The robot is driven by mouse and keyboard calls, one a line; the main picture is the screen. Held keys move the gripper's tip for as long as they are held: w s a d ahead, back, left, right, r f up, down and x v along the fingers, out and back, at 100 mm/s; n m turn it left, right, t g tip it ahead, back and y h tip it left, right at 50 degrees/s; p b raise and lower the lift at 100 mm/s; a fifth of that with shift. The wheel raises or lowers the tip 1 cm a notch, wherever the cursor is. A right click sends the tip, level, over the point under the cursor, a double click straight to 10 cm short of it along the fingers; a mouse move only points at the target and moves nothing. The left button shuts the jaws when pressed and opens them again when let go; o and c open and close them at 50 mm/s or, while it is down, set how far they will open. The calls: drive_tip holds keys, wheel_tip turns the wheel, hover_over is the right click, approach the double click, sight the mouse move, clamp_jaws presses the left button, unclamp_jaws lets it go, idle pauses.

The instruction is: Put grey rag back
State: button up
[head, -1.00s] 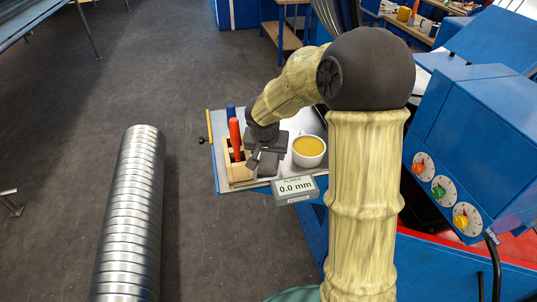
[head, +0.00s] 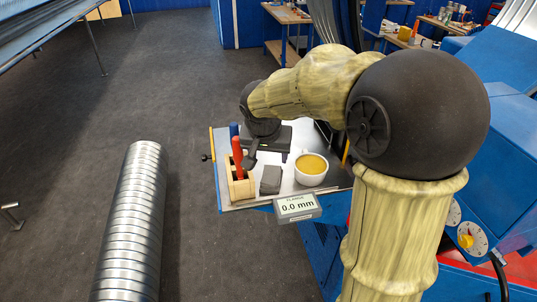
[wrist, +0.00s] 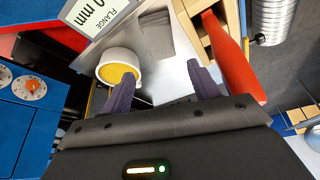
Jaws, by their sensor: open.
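The grey rag (head: 271,180) is a small folded block lying flat on the pale shelf (head: 240,205), between the wooden holder and the yellow-filled cup.
A wooden holder (head: 240,188) with a red-handled tool (head: 237,157) stands close left of the rag. A white cup (head: 311,169) is close on its right. A display reading 0.0 mm (head: 297,207) is at the shelf's front edge. A spiral duct (head: 133,225) lies to the left.

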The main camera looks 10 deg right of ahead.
drive_tip(key=s+d+f+n+y, duration=0.1)
drive_tip(key=s+f+n, duration=0.1)
drive_tip(key=s+f, duration=0.3)
drive_tip(key=s+d+f+n+g, duration=0.1)
drive_tip(key=s+f, duration=0.4)
drive_tip(key=s, duration=0.6)
drive_tip(key=shift+d+f+n+g+y, duration=0.2)
drive_tip(key=shift+f+n+g+y, duration=0.15)
drive_tip(key=shift+n, duration=0.35)
